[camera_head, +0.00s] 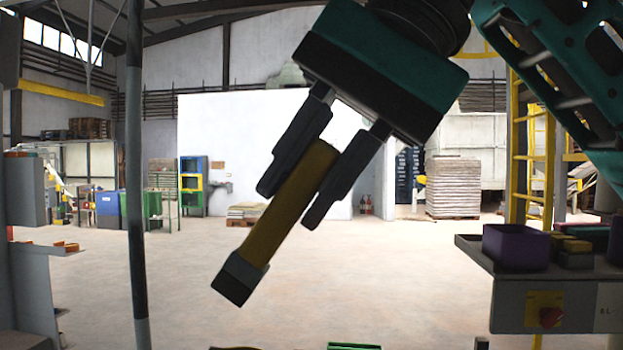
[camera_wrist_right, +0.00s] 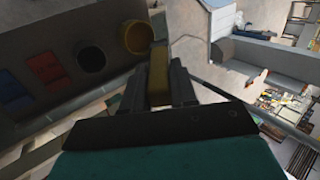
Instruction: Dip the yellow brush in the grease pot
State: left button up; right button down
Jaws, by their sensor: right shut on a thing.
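My right gripper (camera_head: 288,207) is shut on the yellow brush (camera_head: 268,236), high in the middle of the head view. The brush slants down to the left, and its grey and black end points down and away from the fingers. In the right wrist view the yellow brush (camera_wrist_right: 158,78) stands between the two fingers. Just beyond it there is a round yellow-rimmed pot (camera_wrist_right: 138,38), and left of that a dark round pot (camera_wrist_right: 91,59). I cannot tell which is the grease pot. The brush end is hard to make out there. My left gripper is not in view.
A dark post (camera_head: 136,200) stands at the left. A green edge (camera_head: 355,346) shows at the bottom. The floor between is open.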

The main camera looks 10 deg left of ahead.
notch_tip(320, 180, down, 6)
jog(key=b, duration=0.5)
jog(key=shift+b, duration=0.35)
dwell(0.4)
jog(key=shift+f+b, duration=0.3)
jog(key=shift+f, duration=0.2)
dwell(0.5)
jog(key=shift+f, duration=0.1)
dwell(1.2)
notch_tip(320, 180, up, 5)
jog(key=p, duration=0.5)
jog(key=shift+p, duration=0.35)
jog(key=shift+r+p, duration=0.5)
jog(key=shift+r, duration=0.6)
